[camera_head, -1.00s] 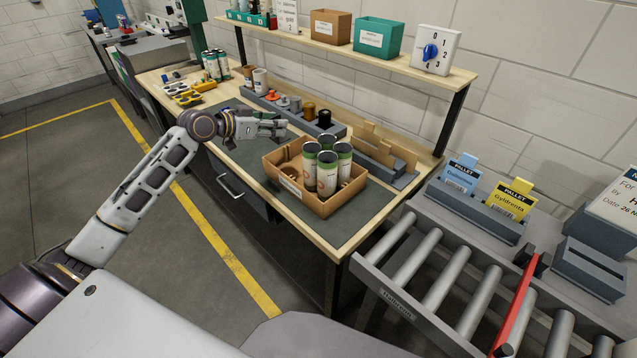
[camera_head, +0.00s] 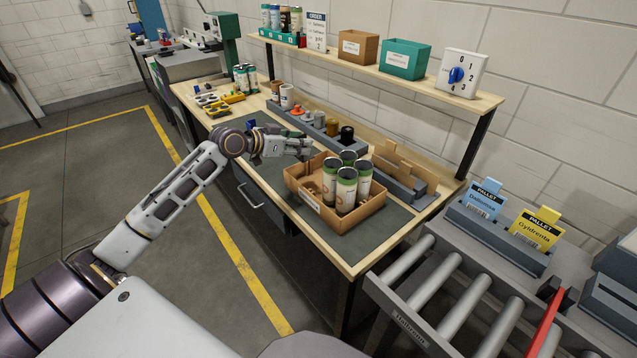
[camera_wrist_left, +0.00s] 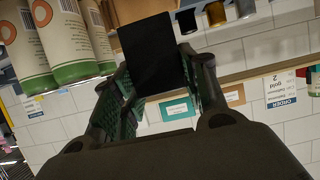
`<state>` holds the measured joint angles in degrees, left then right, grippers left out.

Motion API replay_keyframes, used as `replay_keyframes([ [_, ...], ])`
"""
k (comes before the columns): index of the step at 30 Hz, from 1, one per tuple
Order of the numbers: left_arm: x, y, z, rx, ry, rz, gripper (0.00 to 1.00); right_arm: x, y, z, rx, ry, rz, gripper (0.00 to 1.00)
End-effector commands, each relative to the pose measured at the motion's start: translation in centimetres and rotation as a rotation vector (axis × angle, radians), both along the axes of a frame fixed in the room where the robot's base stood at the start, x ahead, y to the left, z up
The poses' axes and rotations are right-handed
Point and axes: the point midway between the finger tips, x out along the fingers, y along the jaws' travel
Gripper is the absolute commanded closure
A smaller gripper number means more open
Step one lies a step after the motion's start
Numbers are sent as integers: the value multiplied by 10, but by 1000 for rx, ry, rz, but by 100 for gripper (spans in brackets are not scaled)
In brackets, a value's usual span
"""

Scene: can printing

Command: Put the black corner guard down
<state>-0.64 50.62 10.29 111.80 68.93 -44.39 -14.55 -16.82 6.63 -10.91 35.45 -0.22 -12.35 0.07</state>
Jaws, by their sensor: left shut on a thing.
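My left gripper (camera_head: 302,147) is over the workbench, just behind the left back corner of the open cardboard box (camera_head: 300,198). In the left wrist view my left gripper (camera_wrist_left: 160,78) is shut on the black corner guard (camera_wrist_left: 153,48), a flat dark piece held between the fingers. The guard cannot be made out in the head view. The box holds several green-and-white cans (camera_head: 346,190), which also show large at the upper left of the wrist view (camera_wrist_left: 62,40). My right gripper is not in view.
A grey rack (camera_head: 318,128) with coloured pieces runs behind the gripper. A cardboard holder (camera_head: 400,170) stands right of it. A dark mat (camera_head: 385,222) is bare in front of the box. A roller conveyor (camera_head: 440,290) is at the right, and a shelf (camera_head: 400,80) hangs above.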

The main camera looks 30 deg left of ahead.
Motion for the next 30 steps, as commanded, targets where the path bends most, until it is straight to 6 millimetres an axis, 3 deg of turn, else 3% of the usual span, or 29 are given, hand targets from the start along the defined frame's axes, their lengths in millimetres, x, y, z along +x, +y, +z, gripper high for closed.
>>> replay_keyframes([
  [9, 0, 0, -37, -2, 3, 1, 73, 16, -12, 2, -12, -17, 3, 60],
  [13, 0, 0, -44, -2, 1, 1, 73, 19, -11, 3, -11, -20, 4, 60],
  [23, 0, 0, -45, -1, 0, 0, 73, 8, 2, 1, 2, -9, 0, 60],
  [30, -1, 0, -65, -2, 5, 1, 73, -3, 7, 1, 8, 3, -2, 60],
])
